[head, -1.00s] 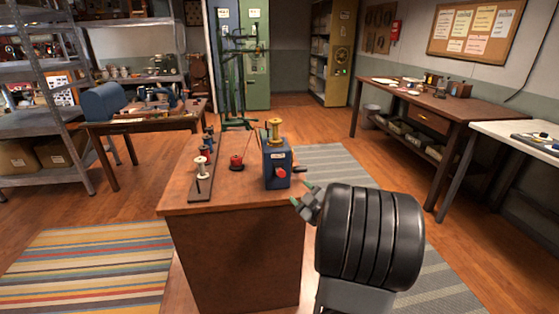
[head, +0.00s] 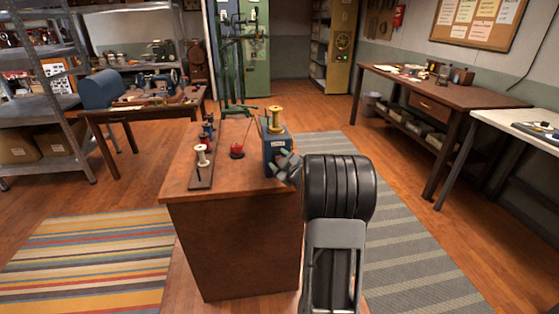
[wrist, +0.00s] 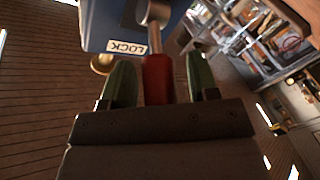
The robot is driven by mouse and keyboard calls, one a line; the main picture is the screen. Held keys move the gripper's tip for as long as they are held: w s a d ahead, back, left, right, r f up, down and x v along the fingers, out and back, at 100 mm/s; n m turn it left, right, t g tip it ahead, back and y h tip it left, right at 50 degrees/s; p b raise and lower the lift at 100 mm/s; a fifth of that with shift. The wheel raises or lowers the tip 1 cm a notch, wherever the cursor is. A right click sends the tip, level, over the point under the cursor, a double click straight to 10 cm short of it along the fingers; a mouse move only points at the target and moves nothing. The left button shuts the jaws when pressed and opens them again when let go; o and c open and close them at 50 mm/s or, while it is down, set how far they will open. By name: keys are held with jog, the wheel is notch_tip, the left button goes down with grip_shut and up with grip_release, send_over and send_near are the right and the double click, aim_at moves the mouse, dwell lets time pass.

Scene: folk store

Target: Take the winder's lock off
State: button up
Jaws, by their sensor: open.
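The winder (head: 271,153) is a blue box with a yellow spool (head: 275,120) on top, standing at the right side of the wooden counter. In the wrist view the winder's blue face (wrist: 100,22) carries a LOCK label (wrist: 126,46). Beside the label is a lever with a metal stem and a red grip (wrist: 158,80). My gripper (head: 284,162) is at the winder's front right. Its green fingers (wrist: 161,66) are open, one on each side of the red grip, with visible gaps. In the head view my gripper hides the lever.
The counter (head: 232,190) also holds a red spool (head: 237,150) and a dark rack (head: 201,175) with several spools, left of the winder. A striped rug (head: 90,265) lies at the left. A long workbench (head: 450,94) stands at the right. The floor between is clear.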

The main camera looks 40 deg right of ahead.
jog(key=shift+w, duration=0.25)
jog(key=shift+c, duration=0.4)
grip_shut()
